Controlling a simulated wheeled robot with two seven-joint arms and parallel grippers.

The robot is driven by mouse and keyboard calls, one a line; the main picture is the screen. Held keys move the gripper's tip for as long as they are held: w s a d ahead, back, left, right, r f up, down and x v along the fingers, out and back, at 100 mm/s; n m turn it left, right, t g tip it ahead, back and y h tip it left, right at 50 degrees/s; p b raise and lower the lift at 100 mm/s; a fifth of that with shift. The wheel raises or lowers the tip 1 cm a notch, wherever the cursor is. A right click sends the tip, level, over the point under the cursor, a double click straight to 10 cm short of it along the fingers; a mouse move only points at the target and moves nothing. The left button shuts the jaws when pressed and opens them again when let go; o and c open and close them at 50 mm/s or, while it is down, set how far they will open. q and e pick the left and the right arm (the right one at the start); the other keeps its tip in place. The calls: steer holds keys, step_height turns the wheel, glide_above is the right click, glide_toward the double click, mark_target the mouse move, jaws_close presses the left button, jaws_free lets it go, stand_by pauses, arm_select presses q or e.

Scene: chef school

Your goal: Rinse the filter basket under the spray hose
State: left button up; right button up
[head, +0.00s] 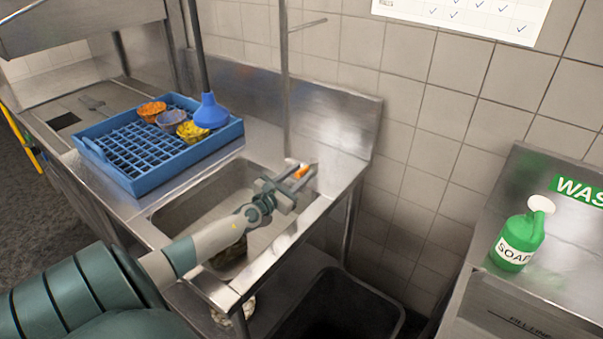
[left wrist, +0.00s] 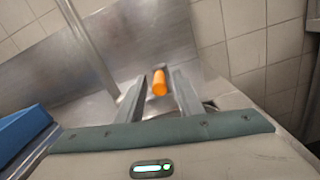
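My left gripper (head: 288,186) reaches over the right end of the steel sink (head: 180,212). Its fingers are apart in the left wrist view (left wrist: 158,103), with nothing clamped between them. A small orange cylinder (head: 301,171) is at the fingertips, by the sink's back right corner; in the left wrist view (left wrist: 159,83) it lies ahead between the fingers, with gaps either side. A dark brownish round thing (head: 229,254) in the sink, partly hidden by my arm, may be the filter basket. A blue bell-shaped head (head: 211,112) on a dark tube may be the spray hose. My right gripper is out of view.
A blue dish rack (head: 140,181) with orange, grey-blue and yellow bowls stands left of the sink. A steel pole (head: 284,90) rises behind the sink. A dark bin (head: 345,300) stands below right. A green soap jug (head: 518,241) is on the right counter.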

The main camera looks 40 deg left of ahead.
arm_select(q)
steer(key=shift+w+a, duration=0.1)
steer(key=shift+w, duration=0.4)
steer(key=shift+c, duration=0.2)
jaws_close()
